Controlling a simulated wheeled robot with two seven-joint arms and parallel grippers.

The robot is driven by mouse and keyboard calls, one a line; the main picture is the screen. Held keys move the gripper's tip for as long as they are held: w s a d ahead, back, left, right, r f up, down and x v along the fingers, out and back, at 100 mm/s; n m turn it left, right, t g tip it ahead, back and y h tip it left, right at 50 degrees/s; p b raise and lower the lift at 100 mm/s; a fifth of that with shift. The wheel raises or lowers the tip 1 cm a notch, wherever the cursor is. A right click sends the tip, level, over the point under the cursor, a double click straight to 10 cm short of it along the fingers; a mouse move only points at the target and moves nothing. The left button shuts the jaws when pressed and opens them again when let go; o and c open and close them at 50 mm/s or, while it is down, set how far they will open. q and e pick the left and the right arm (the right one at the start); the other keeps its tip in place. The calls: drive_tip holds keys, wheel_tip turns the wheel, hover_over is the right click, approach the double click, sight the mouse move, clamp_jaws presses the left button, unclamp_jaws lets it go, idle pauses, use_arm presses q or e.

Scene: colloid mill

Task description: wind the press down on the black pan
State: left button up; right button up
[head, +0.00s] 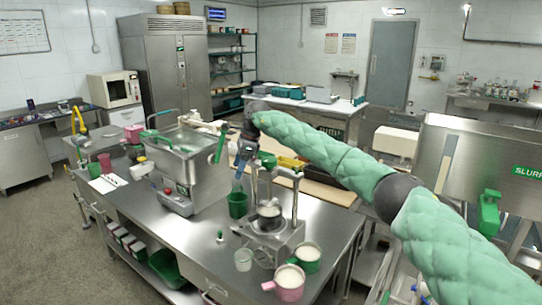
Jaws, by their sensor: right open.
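The press (297,190) stands on the steel table, with two upright posts and a crossbar at the top. The black pan (258,223) sits low between the posts on the press's base, with a small metal vessel or plunger above it. I cannot tell whether the two touch. My right arm, in a pale green padded sleeve, comes in from the right and passes behind the top of the press. My right gripper (239,172) points down, open, just left of the press's top and above a green cup. It appears empty. My left gripper is out of view.
A steel machine (183,165) stands left of the press. A green cup (238,204), a clear cup (243,259), a pink jug (289,283) and a green jug (307,256) of white contents surround it.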

sight(269, 159)
drive_tip(key=w+d+r+h, duration=0.1)
drive_tip(key=d+r, duration=0.2)
drive_tip(key=w+d+r+h, duration=0.1)
drive_tip(key=d+r, duration=0.2)
drive_tip(key=d, duration=0.1)
drive_tip(key=w+d+r+h, duration=0.2)
drive_tip(key=d+r, duration=0.1)
drive_tip(key=shift+d+r+t, duration=0.15)
drive_tip(key=shift+d+t, duration=0.05)
drive_tip(key=shift+t, duration=0.1)
drive_tip(key=shift+d, duration=0.1)
drive_tip(key=shift+f, duration=0.3)
wheel_tip(269, 159, down, 5)
drive_tip(key=p, duration=0.2)
drive_tip(key=shift+p, duration=0.35)
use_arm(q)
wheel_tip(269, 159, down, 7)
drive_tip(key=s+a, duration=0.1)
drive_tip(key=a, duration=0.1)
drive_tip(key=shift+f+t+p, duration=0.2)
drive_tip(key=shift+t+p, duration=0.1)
use_arm(e)
drive_tip(key=shift+f, duration=1)
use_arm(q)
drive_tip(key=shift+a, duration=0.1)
use_arm(e)
drive_tip(key=c, duration=1)
